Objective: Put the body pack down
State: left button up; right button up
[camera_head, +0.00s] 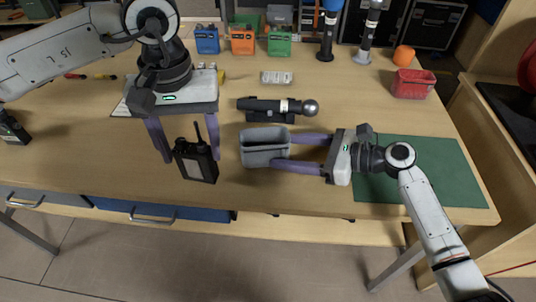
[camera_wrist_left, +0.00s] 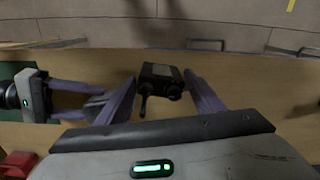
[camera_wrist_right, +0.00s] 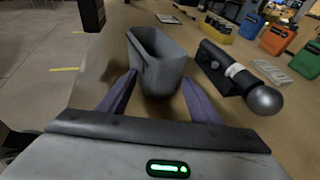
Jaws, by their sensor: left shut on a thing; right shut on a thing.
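The body pack (camera_head: 196,165) is a black box with a stub antenna and a pale panel on its face. My left gripper (camera_head: 190,155) points down from above with its purple fingers on either side of the pack, shut on it. In the left wrist view the body pack (camera_wrist_left: 161,77) sits between the fingertips. I cannot tell whether its underside touches the table. My right gripper (camera_head: 285,151) reaches in from the right and is shut on an open grey bin (camera_head: 265,148), just right of the pack. The grey bin (camera_wrist_right: 158,65) looks empty in the right wrist view.
A black microphone with a silver ball head (camera_head: 277,107) lies behind the bin. A green mat (camera_head: 420,175) covers the table's right side, with a red bin (camera_head: 408,84) behind it. Blue, orange and green boxes (camera_head: 242,41) line the back. The wooden table's (camera_head: 80,160) left front is mostly clear.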

pick_arm(q)
jog(key=w+d+r+n, duration=0.3)
jog(key=w+d+r, duration=0.3)
jog(key=w, duration=0.1)
notch_tip(320, 180, up, 3)
send_over(265, 148)
jog(key=w, duration=0.2)
notch_tip(265, 148, down, 10)
jog(key=n, duration=0.1)
jog(key=shift+d, duration=0.35)
jog(key=shift+w+f, duration=0.1)
jog(key=shift+f, duration=0.1)
jog(key=shift+f, duration=0.5)
jog(key=o, duration=1.7)
jog(key=shift+c, duration=0.2)
